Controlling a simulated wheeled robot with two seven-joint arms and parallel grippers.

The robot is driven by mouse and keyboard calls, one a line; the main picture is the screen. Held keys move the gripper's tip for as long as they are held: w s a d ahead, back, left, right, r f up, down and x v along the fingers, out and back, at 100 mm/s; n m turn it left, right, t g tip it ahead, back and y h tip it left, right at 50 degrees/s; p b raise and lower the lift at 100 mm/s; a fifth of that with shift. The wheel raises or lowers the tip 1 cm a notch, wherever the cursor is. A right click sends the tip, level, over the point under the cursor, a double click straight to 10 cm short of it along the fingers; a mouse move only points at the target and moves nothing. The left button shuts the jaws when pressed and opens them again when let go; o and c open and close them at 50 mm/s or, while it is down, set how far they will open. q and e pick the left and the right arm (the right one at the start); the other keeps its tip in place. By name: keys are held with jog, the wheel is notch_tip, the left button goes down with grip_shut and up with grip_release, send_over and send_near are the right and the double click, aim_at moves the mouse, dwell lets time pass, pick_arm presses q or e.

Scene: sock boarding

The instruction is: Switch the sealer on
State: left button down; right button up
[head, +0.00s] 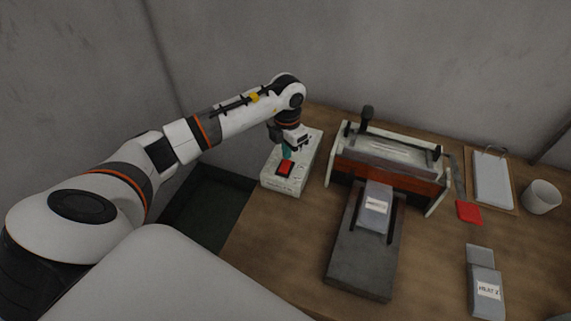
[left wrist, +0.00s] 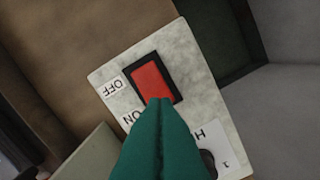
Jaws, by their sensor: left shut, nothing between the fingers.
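The sealer (head: 388,160) stands on the table in the middle right of the head view, with a grey labelled pouch (head: 375,207) on the board in front of it. Its control box (head: 306,158) is a pale block to the left, with a red rocker switch (head: 285,168) in a black frame. The left wrist view shows the red switch (left wrist: 153,83) close, between OFF and ON labels. My left gripper (left wrist: 160,104) is shut and empty, its green fingertips at the ON end of the switch. Whether they touch it I cannot tell. My right gripper is not in view.
A red piece (head: 469,212), a second grey pouch (head: 486,291), a clipboard (head: 493,181) and a white cup (head: 541,197) lie or stand to the right. A dark green bin (head: 205,207) is left of the table. Walls close off the back and left.

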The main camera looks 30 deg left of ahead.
aim_at(287, 162)
pick_arm(q)
jog(key=shift+f+b, duration=0.85)
jog(key=shift+f, duration=0.25)
dwell(0.8)
jog(key=shift+r+p, duration=2.35)
jog(key=shift+r, duration=1.25)
jog(key=shift+f, duration=0.1)
